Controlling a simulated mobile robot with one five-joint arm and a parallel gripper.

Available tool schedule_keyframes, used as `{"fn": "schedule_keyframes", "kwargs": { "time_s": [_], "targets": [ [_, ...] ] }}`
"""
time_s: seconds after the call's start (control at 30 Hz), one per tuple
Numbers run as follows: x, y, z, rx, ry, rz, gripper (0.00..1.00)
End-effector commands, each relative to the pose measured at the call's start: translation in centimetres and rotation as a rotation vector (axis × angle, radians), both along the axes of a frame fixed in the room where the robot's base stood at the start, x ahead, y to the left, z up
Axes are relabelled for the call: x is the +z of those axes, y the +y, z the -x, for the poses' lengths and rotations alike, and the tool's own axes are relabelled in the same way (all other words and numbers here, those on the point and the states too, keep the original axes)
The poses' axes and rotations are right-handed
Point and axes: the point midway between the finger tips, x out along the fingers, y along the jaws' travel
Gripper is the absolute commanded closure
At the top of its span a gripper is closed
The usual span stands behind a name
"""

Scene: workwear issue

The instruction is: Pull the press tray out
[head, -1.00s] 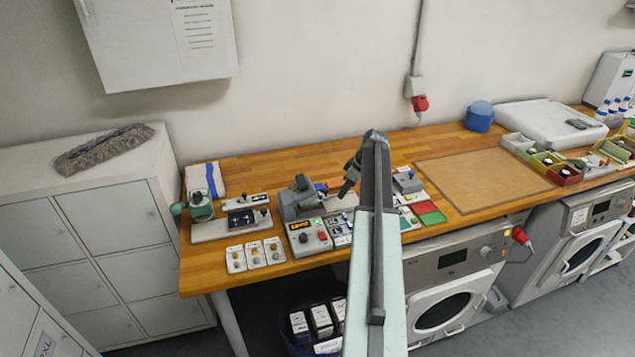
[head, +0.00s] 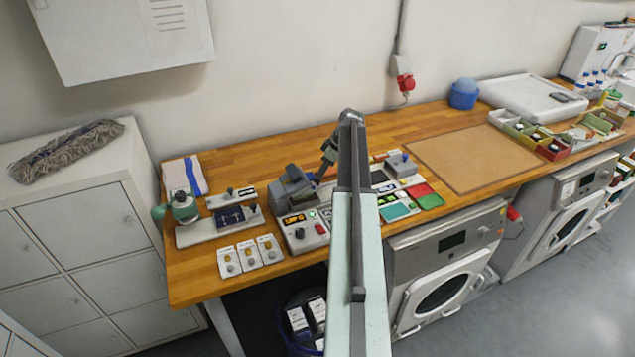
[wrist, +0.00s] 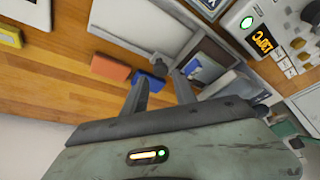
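In the wrist view the control box (wrist: 262,42) is at upper right. A pale, flat, tray-like part (wrist: 222,72) with a light rim lies beyond my fingers; I cannot tell for certain that it is the press tray. In the head view my gripper (head: 328,150) is partly hidden by my arm, above the bench just right of the press.
An orange block (wrist: 110,68) and a blue block (wrist: 148,80) lie close to my fingers. Green and red pads (head: 428,196) lie to the right of my arm. A large brown mat (head: 475,158) is clear. A green device (head: 183,207) stands at the left.

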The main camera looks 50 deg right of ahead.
Motion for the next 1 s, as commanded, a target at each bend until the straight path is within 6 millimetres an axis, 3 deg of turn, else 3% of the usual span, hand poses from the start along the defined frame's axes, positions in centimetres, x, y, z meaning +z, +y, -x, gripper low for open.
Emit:
{"fn": "schedule_keyframes", "kwargs": {
  "time_s": [0.03,0.2,0.47,0.5,0.6,0.63,1.0],
  "targets": [
    [-1.9,0.2,-0.4,0.001,0.0,-0.001,0.67],
    [-3.9,0.6,-1.3,0.002,0.0,0.0,0.67],
    [-3.7,0.7,-1.5,0.002,0.0,0.001,0.67],
    [-3.7,0.7,-1.6,0.002,0.0,0.0,0.69],
    [-3.7,0.8,-1.6,0.003,0.0,0.0,0.97],
    [-3.7,0.8,-1.6,0.003,0.0,0.0,1.0],
    [-3.7,0.8,-1.6,0.004,0.0,0.001,1.0]
  ]
}}
